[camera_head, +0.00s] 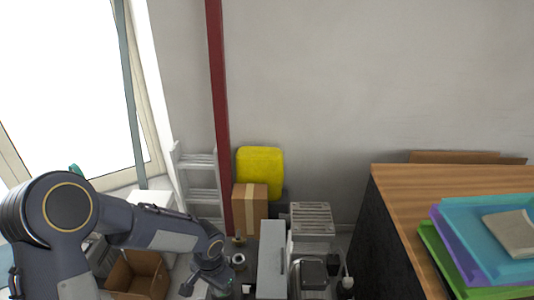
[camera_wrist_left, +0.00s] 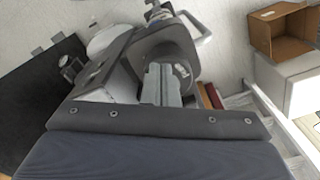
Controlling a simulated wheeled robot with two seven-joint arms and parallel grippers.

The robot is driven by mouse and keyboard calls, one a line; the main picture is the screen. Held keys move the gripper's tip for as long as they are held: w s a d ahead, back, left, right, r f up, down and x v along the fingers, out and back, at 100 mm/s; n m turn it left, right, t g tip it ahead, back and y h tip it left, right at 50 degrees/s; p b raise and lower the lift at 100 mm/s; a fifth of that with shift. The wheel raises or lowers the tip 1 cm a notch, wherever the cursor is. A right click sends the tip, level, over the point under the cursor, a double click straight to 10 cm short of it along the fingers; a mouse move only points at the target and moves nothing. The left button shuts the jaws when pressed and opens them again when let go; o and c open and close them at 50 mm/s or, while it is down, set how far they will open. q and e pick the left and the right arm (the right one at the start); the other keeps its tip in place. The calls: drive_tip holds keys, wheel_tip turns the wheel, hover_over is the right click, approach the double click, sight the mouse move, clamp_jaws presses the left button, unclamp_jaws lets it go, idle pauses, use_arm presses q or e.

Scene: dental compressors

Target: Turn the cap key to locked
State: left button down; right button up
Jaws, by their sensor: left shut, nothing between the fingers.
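My left gripper (camera_head: 221,287) is low in the head view, pointing down among the equipment by the wall. In the left wrist view its two pale grey fingers (camera_wrist_left: 161,84) lie together, shut with nothing between them. Behind them is a dark rounded housing (camera_wrist_left: 165,48) with a small label, part of the dental compressor equipment. I cannot make out the cap key or its position in either view. A dark machine with a grey top (camera_head: 312,274) stands to the right of the gripper in the head view. My right gripper is not in view.
A tall grey cabinet (camera_head: 271,262) stands right of the gripper. Behind are a slatted unit (camera_head: 311,218), a cardboard box (camera_head: 249,208) and a yellow container (camera_head: 260,171). An open box (camera_head: 137,277) lies left. A wooden-topped cabinet (camera_head: 405,198) with stacked trays (camera_head: 492,240) fills the right.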

use_arm(q)
drive_tip(key=shift+w+f, duration=0.15)
drive_tip(key=shift+w, duration=0.45)
idle(1.1)
drive_tip(key=shift+a+b, duration=0.1)
drive_tip(key=shift+b, duration=0.2)
drive_tip(key=shift+w+a+b, duration=0.15)
drive_tip(key=shift+a+b, duration=0.1)
drive_tip(key=shift+b, duration=0.15)
drive_tip(key=shift+w+a+b, duration=0.25)
drive_tip(key=shift+b, duration=0.05)
idle(0.5)
drive_tip(key=shift+s+a, duration=0.25)
drive_tip(key=shift+a, duration=0.05)
wheel_tip(320, 180, up, 6)
drive_tip(key=p, duration=0.4)
